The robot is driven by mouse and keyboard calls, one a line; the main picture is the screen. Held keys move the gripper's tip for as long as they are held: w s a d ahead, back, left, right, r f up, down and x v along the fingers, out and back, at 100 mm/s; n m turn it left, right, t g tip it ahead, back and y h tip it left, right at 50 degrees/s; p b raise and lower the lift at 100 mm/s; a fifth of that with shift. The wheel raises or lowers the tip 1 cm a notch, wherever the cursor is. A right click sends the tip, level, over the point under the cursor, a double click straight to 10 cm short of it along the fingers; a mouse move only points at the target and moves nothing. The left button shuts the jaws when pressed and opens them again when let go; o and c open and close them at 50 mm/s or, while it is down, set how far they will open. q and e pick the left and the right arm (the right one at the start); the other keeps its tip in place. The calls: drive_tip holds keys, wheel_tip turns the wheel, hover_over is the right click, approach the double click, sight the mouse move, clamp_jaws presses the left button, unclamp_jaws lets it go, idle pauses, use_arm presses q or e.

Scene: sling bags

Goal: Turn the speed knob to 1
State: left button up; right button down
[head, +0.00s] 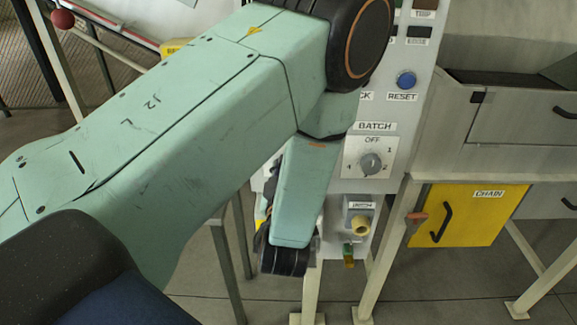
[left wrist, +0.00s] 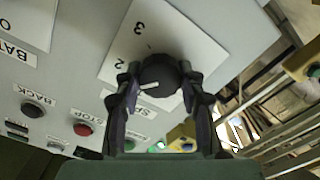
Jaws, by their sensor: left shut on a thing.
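The speed knob (left wrist: 158,75) is a round black knob with a white pointer line, on a white plate (left wrist: 172,37) in the left wrist view. The numerals 3 and 2 show on the plate. The pointer line is directed to the picture's left and slightly down, below the 2. No 1 can be read; a finger covers part of the plate. My left gripper (left wrist: 160,82) is shut on the knob, one finger on each side. In the head view my left arm hides the speed knob. My right gripper is in neither view.
A batch knob (head: 370,163) sits on the same panel, with a blue reset button (head: 405,80) above it. Red (left wrist: 83,129) and black (left wrist: 32,109) buttons are near my left gripper. A yellow chain door (head: 468,215) stands at right. Floor shows below.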

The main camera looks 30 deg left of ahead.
use_arm(q)
drive_tip(key=n, duration=0.3)
drive_tip(key=shift+r+n+b, duration=0.1)
drive_tip(key=shift+n+b, duration=0.3)
drive_tip(key=shift+a+n+b, duration=0.1)
drive_tip(key=shift+n+b, duration=0.35)
drive_tip(key=shift+n, duration=1.55)
drive_tip(key=o, duration=1.2)
drive_tip(key=shift+s, duration=0.1)
